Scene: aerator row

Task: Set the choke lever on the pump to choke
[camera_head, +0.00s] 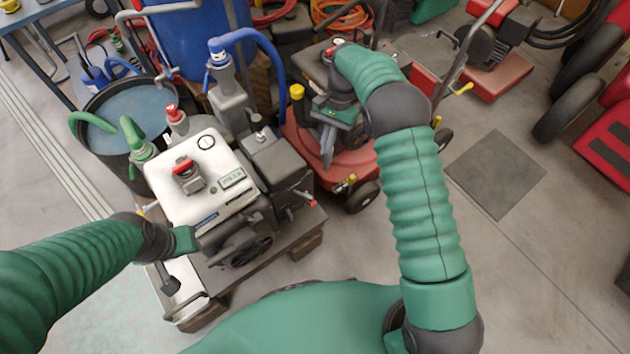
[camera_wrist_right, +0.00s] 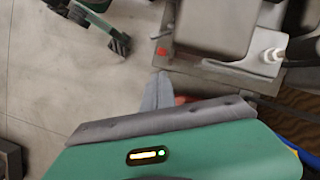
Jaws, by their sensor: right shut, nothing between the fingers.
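The pump (camera_head: 203,185) is a white and grey engine unit on a dark base at the left. A small red-tipped lever (camera_head: 303,195) sticks out from its right side; I cannot tell whether it is the choke lever or how it is set. In the right wrist view a red tip (camera_wrist_right: 162,51) shows beside the grey engine body (camera_wrist_right: 212,28). My right gripper (camera_head: 327,158) is shut and empty, to the right of the pump and apart from it, above a red machine. Its fingers (camera_wrist_right: 158,94) point towards the pump. My left gripper (camera_head: 186,240) is at the pump's front left; its fingers are unclear.
The red wheeled machine (camera_head: 352,168) stands right of the pump. A black bucket of water (camera_head: 130,108) and a blue barrel (camera_head: 192,40) are behind it. Hoses rise from the pump's back. Open floor (camera_head: 560,230) lies to the right, with a dark floor plate (camera_head: 495,173).

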